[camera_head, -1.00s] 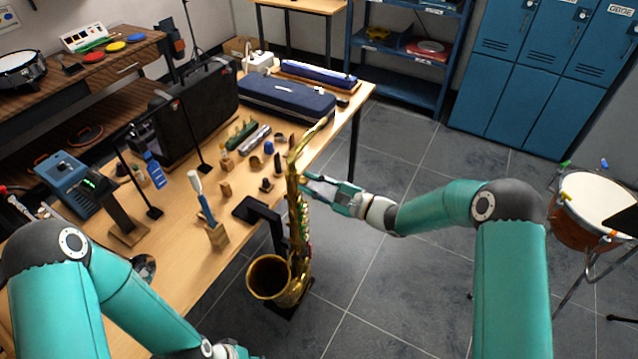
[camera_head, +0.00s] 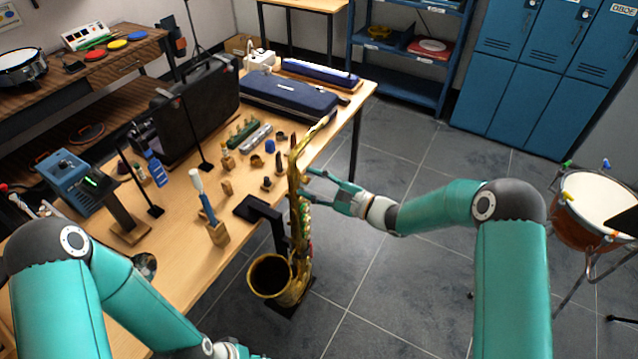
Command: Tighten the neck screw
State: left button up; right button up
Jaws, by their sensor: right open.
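A gold saxophone (camera_head: 296,232) stands upright on a dark stand beside the table's right edge, its bell at lower left. Its curved neck rises to the upper right. The neck screw is too small to make out. My right gripper (camera_head: 312,186) is open, its fingers pointing left at the upper body of the saxophone, just below the neck. I cannot tell whether a fingertip touches it. My left arm comes in at lower left; its gripper (camera_head: 245,354) is cut off by the bottom edge, so its jaws cannot be read.
The wooden table (camera_head: 185,255) holds small parts, a brush in a wooden block (camera_head: 217,232), a black case (camera_head: 200,105) and a blue case (camera_head: 288,98). A drum (camera_head: 590,205) stands at right. The floor behind my right arm is clear.

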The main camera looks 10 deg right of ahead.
jog(key=v, duration=1.2)
jog(key=shift+w+a, duration=0.1)
